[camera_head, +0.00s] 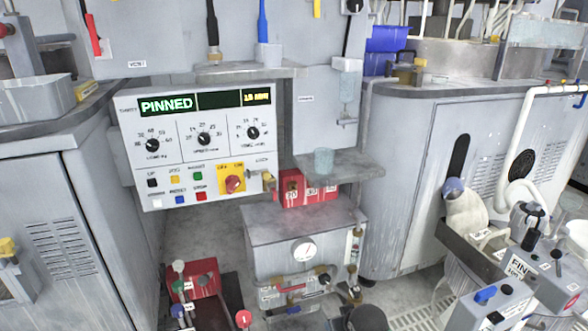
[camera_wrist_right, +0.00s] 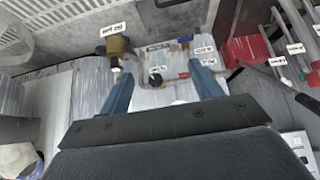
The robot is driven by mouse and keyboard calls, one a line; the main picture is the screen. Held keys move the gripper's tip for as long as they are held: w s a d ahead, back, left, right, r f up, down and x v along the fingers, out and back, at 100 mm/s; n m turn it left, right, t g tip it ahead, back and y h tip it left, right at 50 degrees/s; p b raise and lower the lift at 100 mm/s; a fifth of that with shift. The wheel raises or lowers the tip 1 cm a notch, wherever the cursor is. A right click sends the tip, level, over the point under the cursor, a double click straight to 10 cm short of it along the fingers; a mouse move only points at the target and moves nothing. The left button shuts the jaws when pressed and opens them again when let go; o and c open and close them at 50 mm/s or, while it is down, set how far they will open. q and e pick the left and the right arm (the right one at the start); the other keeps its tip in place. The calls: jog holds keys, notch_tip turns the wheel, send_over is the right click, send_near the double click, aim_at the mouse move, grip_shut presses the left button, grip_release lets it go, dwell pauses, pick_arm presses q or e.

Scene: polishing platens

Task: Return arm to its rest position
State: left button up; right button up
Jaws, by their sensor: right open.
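My right gripper (camera_wrist_right: 163,88) shows in the right wrist view with its two blue fingers spread apart and nothing between them. Beyond the fingers is a pale cabinet face with a brass-coloured valve (camera_wrist_right: 118,47), small labels and a thin pipe. In the head view, neither gripper can be made out; a dark rounded shape at the bottom edge may be part of my right arm. The left gripper is in neither view.
A control panel (camera_head: 180,182) reading PINNED stands left of centre. A grey cabinet (camera_head: 305,232) with a gauge (camera_head: 304,250) and pipes is at centre. Labelled fittings (camera_head: 500,300) crowd the lower right.

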pick_arm(q)
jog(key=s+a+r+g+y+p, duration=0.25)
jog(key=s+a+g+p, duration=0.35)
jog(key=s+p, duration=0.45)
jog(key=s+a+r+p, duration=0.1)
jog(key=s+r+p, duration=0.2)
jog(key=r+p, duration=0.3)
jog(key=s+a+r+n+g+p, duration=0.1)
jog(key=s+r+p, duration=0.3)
jog(key=p, duration=0.9)
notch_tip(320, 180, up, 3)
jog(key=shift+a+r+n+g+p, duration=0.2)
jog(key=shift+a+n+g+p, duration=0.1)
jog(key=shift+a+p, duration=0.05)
pick_arm(e)
jog(key=s+r+g, duration=0.2)
jog(key=s+r, duration=1.2)
jog(key=s, duration=0.2)
jog(key=s+r+m+g, duration=0.1)
jog(key=s+r+g, duration=0.1)
jog(key=s+r, duration=1.2)
jog(key=s, duration=0.3)
jog(key=shift+s+g, duration=0.2)
jog(key=shift+g, duration=0.2)
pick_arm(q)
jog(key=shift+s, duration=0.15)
pick_arm(e)
jog(key=shift+d, duration=0.1)
